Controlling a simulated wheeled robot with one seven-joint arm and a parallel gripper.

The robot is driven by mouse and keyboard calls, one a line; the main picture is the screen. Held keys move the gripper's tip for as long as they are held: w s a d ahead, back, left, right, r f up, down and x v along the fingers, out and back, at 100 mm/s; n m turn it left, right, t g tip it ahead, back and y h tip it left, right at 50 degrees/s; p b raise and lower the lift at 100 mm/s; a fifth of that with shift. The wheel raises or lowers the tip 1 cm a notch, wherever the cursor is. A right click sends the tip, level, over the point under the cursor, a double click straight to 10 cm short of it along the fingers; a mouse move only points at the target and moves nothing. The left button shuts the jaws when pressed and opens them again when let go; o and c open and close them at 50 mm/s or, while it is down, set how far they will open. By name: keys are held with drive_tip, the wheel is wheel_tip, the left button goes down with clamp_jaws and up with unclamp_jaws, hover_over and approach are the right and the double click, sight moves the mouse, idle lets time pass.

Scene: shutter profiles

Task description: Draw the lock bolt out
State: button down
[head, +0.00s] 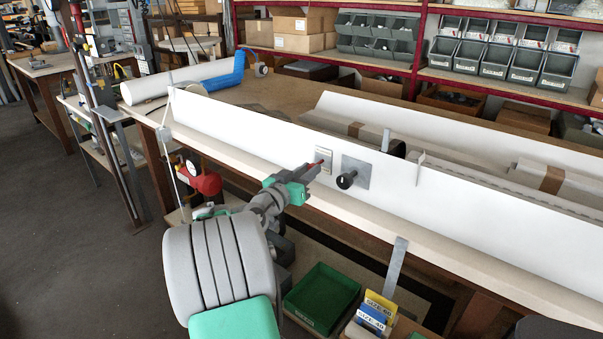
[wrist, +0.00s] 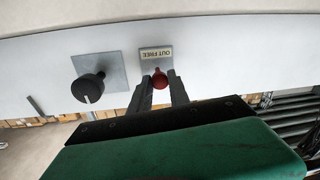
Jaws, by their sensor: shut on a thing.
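The lock bolt shows as a small red knob (wrist: 159,77) in front of a small grey plate (wrist: 156,54) labelled "OUT FREE", upside down in the wrist view. The plate is on a long white profile (head: 250,128). My gripper (wrist: 159,84) has its two dark fingers on either side of the red knob and is shut on it. In the head view my gripper (head: 318,168) reaches the plate (head: 323,156) from the front left, and only a bit of red shows at the fingertips. How far the bolt sits in its plate is hidden.
A black knob (head: 346,180) on a square grey plate sits just right of the bolt; it also shows in the wrist view (wrist: 88,87). A thin upright tab (head: 420,168) stands further right. The profile lies along the workbench (head: 430,258). A green bin (head: 322,298) stands below.

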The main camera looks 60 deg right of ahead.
drive_tip(key=c, duration=1.2)
unclamp_jaws()
drive_tip(key=shift+c, duration=0.2)
drive_tip(key=shift+a, duration=0.1)
drive_tip(key=w+a, duration=0.1)
drive_tip(key=a, duration=0.6)
drive_tip(key=shift+a+b, duration=0.3)
drive_tip(key=shift+w, duration=0.1)
